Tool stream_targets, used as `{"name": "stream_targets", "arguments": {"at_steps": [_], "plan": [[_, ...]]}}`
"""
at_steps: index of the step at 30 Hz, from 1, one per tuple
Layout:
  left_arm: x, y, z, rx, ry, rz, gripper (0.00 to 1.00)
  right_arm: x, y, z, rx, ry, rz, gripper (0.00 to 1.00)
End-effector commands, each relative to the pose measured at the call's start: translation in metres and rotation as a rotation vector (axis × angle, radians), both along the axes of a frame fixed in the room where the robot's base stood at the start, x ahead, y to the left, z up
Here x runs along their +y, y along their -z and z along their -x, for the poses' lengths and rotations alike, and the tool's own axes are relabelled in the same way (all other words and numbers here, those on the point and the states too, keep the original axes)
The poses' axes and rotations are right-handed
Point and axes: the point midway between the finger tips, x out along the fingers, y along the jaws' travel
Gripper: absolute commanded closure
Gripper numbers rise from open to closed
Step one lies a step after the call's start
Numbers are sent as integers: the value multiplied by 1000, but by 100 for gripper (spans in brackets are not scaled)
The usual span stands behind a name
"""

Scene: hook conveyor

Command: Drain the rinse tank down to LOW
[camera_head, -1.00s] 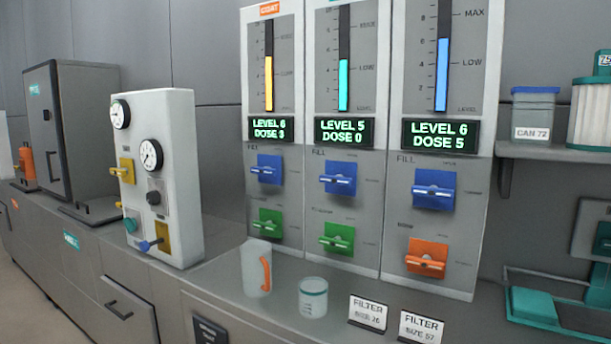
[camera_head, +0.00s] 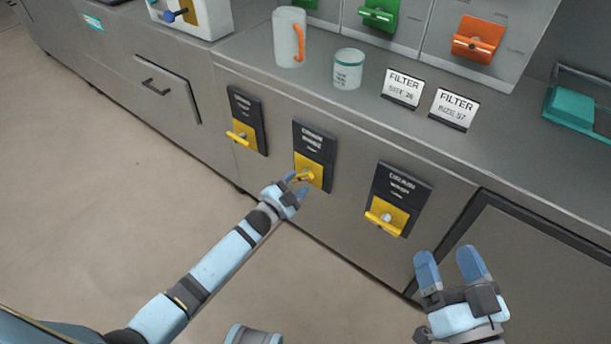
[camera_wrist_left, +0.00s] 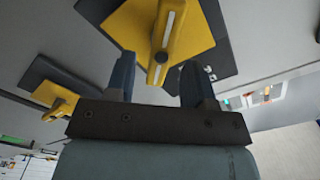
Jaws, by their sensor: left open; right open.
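Three yellow drain handles sit on the cabinet front in the head view. The left handle (camera_head: 243,133), the middle handle (camera_head: 305,173) and the right handle (camera_head: 387,217) each have a dark label plate. The middle plate (camera_head: 314,139) is blurred; the right one reads DRAIN WASH. My left gripper (camera_head: 301,186) is open at the middle handle. In the left wrist view the yellow handle (camera_wrist_left: 161,62) lies between its open fingers (camera_wrist_left: 158,82); contact cannot be told. My right gripper (camera_head: 449,256) is open and empty, low at the right. The tank gauges are out of view.
On the counter stand a pitcher (camera_head: 288,40) with an orange handle, a small jar (camera_head: 348,69) and two filter cards (camera_head: 403,88). Green (camera_head: 379,14) and orange (camera_head: 478,39) valves are above. The floor (camera_head: 90,200) is clear at the left.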

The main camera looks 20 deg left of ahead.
Motion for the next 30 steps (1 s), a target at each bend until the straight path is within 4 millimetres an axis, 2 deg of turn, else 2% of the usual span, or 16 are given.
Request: {"name": "stream_targets", "arguments": {"at_steps": [3,9,20,21,27,30], "plan": [[-8,1,-22,-3,0,1,51,3,-7,2,-46,-11,-33,29],[-16,2,-43,0,0,0,51,6,-16,3,-86,-23,-64,29],[-18,0,-49,0,0,0,51,7,-20,4,-97,-26,-75,29],[-18,0,-49,0,0,0,53,7,-20,4,-97,-26,-75,29],[-18,0,-49,0,0,0,99,7,-19,4,-95,-26,-74,29],[-18,0,-49,0,0,0,100,7,-19,4,-94,-26,-74,29]]}}
